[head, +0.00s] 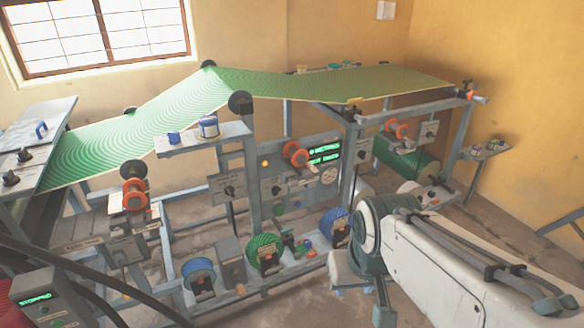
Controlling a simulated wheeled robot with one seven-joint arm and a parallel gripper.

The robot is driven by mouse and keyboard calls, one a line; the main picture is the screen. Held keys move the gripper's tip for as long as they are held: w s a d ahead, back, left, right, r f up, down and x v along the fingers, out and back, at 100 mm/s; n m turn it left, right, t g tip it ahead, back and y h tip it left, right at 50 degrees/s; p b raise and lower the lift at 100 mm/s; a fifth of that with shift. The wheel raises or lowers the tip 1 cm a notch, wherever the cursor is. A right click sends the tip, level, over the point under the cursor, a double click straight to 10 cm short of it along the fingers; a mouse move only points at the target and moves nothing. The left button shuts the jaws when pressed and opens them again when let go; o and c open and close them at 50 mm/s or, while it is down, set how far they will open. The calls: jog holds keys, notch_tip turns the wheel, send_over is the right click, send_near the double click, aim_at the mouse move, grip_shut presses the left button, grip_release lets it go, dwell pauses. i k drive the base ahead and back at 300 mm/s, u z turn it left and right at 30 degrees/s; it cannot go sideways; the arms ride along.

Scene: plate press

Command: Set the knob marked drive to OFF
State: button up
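The upright machine panel (263,166) stands in the middle of the head view. It carries a dark knob (276,190), a green button (279,210), a round gauge (328,175) and lit green displays (324,155). Another dark knob (229,190) sits on a small grey plate to the left of the panel. The knob labels are too small to read, so I cannot tell which one is marked drive or how it is set. My gripper end (350,275) is low, right of the panel and apart from these knobs. Its fingers cannot be made out clearly.
A green patterned sheet (140,125) runs over rollers above the panel. Blue (199,272) and green (265,252) wheels line the lower frame. A small control box (45,305) stands at lower left. Frame posts flank the panel. Open floor lies below right.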

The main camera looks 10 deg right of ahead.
aim_at(276, 191)
jog(key=z, duration=0.5)
jog(key=k, duration=1.2)
jog(key=z, duration=0.05)
jog(key=i, duration=0.4)
jog(key=u, duration=0.6)
jog(key=i, duration=1.4)
jog(key=z, duration=0.5)
